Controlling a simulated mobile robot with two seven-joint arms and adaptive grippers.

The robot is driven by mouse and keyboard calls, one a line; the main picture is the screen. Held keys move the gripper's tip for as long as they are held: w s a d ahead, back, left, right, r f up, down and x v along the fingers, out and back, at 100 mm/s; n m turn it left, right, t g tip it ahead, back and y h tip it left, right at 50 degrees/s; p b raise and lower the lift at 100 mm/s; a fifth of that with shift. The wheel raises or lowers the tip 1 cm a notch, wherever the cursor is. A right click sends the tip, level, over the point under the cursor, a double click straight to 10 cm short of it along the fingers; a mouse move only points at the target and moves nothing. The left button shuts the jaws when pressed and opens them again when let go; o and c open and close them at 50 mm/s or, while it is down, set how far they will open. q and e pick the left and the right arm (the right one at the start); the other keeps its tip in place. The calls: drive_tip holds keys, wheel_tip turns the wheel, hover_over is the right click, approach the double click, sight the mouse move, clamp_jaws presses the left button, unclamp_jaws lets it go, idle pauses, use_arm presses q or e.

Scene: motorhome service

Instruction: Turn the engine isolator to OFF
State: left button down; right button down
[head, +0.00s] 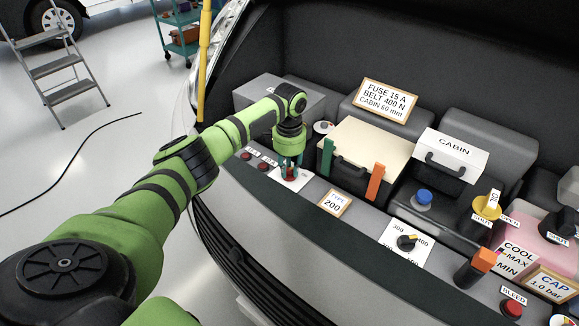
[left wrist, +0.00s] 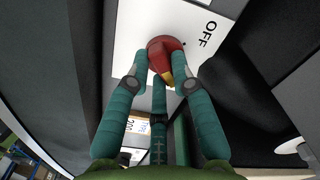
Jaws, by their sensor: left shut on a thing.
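The engine isolator is a red knob (left wrist: 165,55) with a yellow mark, on a white plate (left wrist: 140,30). The word OFF is printed on the plate beside it in the left wrist view. The yellow mark sits on the side of the knob away from the plate's top, not beside OFF. My left gripper (head: 290,172) points down over the plate, and its teal fingers are shut around the knob in the left wrist view (left wrist: 166,75). In the head view the fingers partly hide the knob (head: 290,179). My right gripper is not in view.
Two red buttons (head: 263,166) lie left of the plate. A TYPE 200 card (head: 334,203) and a dial (head: 407,242) lie to its right. A beige-topped box (head: 365,150) with green and orange clips stands close behind. Dark engine covers fill the back.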

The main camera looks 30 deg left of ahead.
use_arm(q)
drive_tip(key=shift+d+r+n+p, duration=0.15)
drive_tip(key=shift+r+n+p, duration=0.05)
drive_tip(key=shift+n+p, duration=1.35)
drive_tip(key=n+p, duration=0.3)
drive_tip(key=n, duration=0.1)
drive_tip(key=shift+w, duration=0.1)
drive_tip(key=n+p, duration=0.2)
drive_tip(key=n, duration=0.3)
drive_tip(key=shift+w+f+n, duration=0.1)
drive_tip(key=shift+w+n, duration=0.05)
drive_tip(key=shift+n, duration=0.2)
drive_tip(key=shift+w+n+p, duration=0.15)
drive_tip(key=shift+n+p, duration=0.35)
drive_tip(key=shift+n, duration=2)
drive_tip(key=c, duration=1.1)
unclamp_jaws()
drive_tip(key=shift+o, duration=0.2)
drive_tip(key=shift+f, duration=0.1)
